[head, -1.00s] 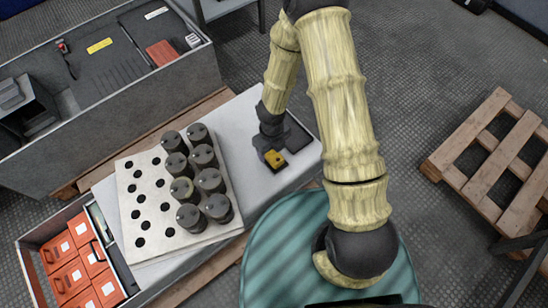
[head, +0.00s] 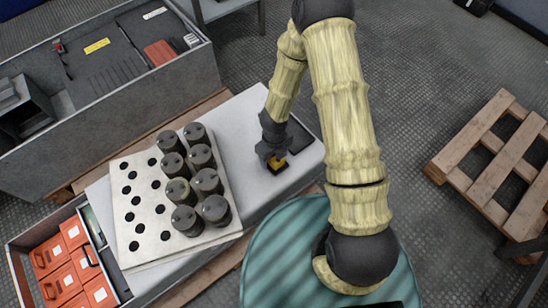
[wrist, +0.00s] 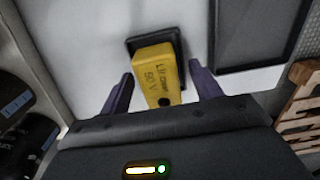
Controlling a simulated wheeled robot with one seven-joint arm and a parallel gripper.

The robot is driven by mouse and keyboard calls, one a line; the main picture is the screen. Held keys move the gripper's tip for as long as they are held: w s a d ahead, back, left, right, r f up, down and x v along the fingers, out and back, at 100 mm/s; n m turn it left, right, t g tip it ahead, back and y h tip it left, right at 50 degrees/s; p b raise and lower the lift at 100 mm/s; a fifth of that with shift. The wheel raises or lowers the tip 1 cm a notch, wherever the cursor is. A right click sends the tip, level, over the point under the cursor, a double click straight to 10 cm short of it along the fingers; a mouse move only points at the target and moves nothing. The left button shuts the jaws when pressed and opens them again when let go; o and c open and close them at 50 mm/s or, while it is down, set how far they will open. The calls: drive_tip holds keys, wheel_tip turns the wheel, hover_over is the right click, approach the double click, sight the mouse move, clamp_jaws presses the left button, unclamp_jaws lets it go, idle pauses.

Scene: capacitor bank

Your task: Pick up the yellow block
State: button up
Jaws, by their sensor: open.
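The yellow block (wrist: 158,72) stands on a small black base (wrist: 180,42) on the white table, with dark lettering on its face. In the wrist view my gripper (wrist: 158,85) is open, with one dark finger on each side of the block. Gaps show between the fingers and the block. In the head view my gripper (head: 268,158) is low over the table, and the block (head: 277,163) is partly hidden by it.
Several dark cylindrical capacitors (head: 207,182) stand on a perforated plate (head: 140,228) left of my gripper. A black tray (wrist: 262,35) lies to the right of the block. A wooden pallet (head: 494,155) is on the floor at right.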

drive_tip(key=c, duration=1.2)
drive_tip(key=shift+o, duration=0.2)
wheel_tip(320, 180, up, 10)
drive_tip(key=p, duration=0.7)
drive_tip(key=shift+r+p, duration=0.1)
drive_tip(key=shift+p, duration=0.25)
